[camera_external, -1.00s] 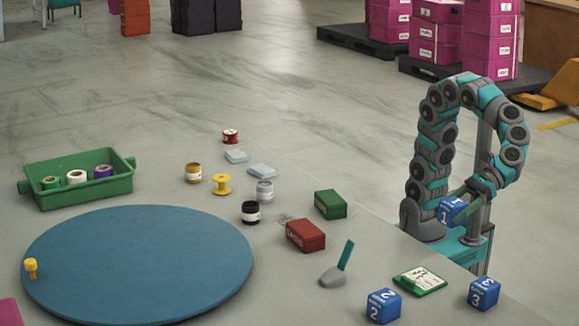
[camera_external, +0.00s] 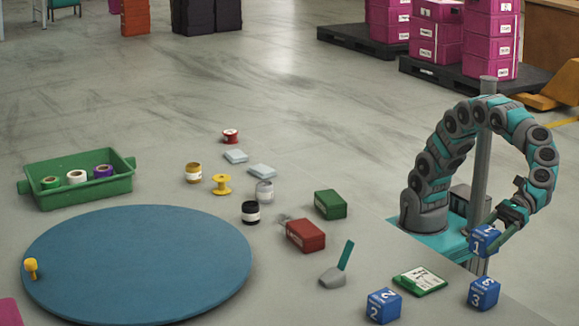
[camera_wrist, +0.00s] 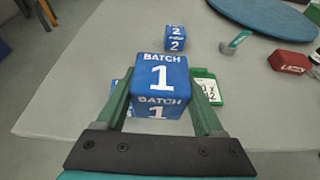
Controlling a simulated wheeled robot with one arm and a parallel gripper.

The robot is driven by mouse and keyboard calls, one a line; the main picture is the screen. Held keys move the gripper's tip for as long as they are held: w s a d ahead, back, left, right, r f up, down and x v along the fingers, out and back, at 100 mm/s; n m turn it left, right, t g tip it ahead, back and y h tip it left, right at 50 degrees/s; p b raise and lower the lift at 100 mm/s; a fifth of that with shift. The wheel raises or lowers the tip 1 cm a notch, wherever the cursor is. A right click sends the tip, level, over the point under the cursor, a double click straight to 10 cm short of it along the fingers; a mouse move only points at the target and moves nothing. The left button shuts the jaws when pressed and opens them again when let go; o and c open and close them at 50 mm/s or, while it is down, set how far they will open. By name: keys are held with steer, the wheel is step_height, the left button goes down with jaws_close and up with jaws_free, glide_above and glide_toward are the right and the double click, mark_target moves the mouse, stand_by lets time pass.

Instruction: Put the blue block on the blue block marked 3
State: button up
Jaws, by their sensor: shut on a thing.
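My gripper (camera_external: 498,228) is shut on a blue block marked 1 (camera_external: 481,242), which also fills the middle of the wrist view (camera_wrist: 160,80). The held block is in the air. In the external view it appears just above the blue block marked 3 (camera_external: 484,294), with a gap between them. The block marked 3 sits near the table's right edge. In the wrist view the held block mostly hides it; a bit of blue shows at the held block's left. A blue block marked 2 (camera_external: 383,306) stands to the left, and in the wrist view it is beyond (camera_wrist: 175,39).
A green-edged card (camera_external: 419,280) lies between blocks 2 and 3. A scraper-like tool (camera_external: 338,272), a red box (camera_external: 305,235) and a green box (camera_external: 330,204) stand farther left. A round blue mat (camera_external: 140,262) and a green crate (camera_external: 122,184) are at far left.

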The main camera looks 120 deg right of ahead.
steer(key=p, duration=0.2)
glide_above(486, 283)
steer(key=shift+f, duration=2.05)
steer(key=shift+f+b, duration=0.2)
steer(key=shift+b, duration=0.1)
steer(key=o, duration=1.5)
steer(key=shift+r, duration=0.15)
steer(key=shift+r+p, duration=0.2)
steer(key=shift+p, duration=0.3)
steer(key=b+v, duration=0.1)
steer(key=v, duration=0.5)
steer(key=b+v, duration=0.1)
steer(key=v, duration=0.5)
steer(key=shift+f, duration=0.25)
